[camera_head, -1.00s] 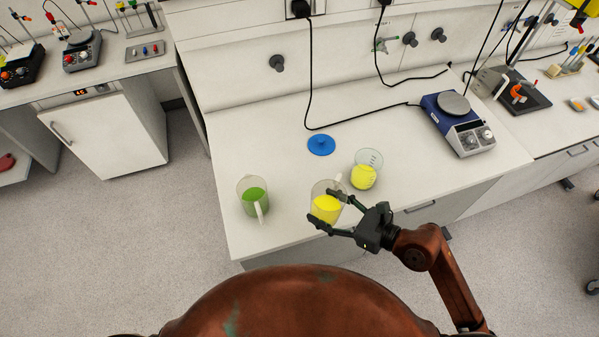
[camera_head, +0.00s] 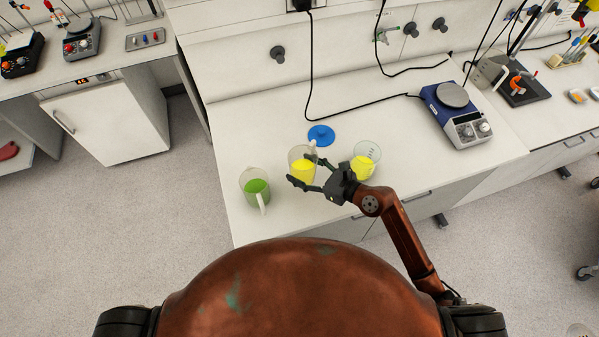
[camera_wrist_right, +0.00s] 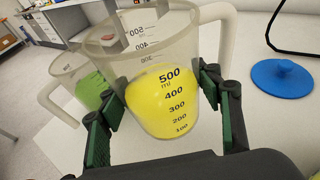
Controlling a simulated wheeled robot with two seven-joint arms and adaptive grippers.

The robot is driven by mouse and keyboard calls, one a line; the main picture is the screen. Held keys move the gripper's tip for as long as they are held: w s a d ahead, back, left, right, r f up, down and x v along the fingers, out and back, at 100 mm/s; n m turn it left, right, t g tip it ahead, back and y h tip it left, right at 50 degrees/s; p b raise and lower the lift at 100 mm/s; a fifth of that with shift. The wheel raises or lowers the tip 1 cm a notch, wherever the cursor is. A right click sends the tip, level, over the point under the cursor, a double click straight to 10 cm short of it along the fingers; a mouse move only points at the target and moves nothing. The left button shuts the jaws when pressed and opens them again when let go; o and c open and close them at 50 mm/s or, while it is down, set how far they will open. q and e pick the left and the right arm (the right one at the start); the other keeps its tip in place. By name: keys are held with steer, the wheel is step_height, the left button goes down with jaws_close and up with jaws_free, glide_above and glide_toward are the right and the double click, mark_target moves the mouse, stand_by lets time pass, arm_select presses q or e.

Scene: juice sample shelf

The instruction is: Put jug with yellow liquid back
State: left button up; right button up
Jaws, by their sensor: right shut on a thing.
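The clear jug with yellow liquid (camera_head: 301,171) is between the fingers of my right gripper (camera_head: 306,174), which is shut on it. It is over the white bench, left of a beaker; I cannot tell whether its base touches the bench. In the right wrist view the jug (camera_wrist_right: 165,97) fills the middle, with its ml scale facing the camera and its white handle at the upper right. The green finger pads of the gripper (camera_wrist_right: 165,112) lie on both sides of it. My left gripper is not in view.
A jug with green liquid (camera_head: 256,188) stands to the left near the bench edge. A beaker with yellow liquid (camera_head: 363,164) stands close on the right, beside my gripper. A blue disc with a knob (camera_head: 321,135) lies behind. A blue stirrer (camera_head: 456,115) stands at the right.

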steer(key=shift+w+a+f, duration=0.5)
steer(key=shift+w+f, duration=0.25)
steer(key=shift+f, duration=1.8)
steer(key=shift+b, duration=0.3)
steer(key=shift+f, duration=0.2)
steer(key=o, duration=1.5)
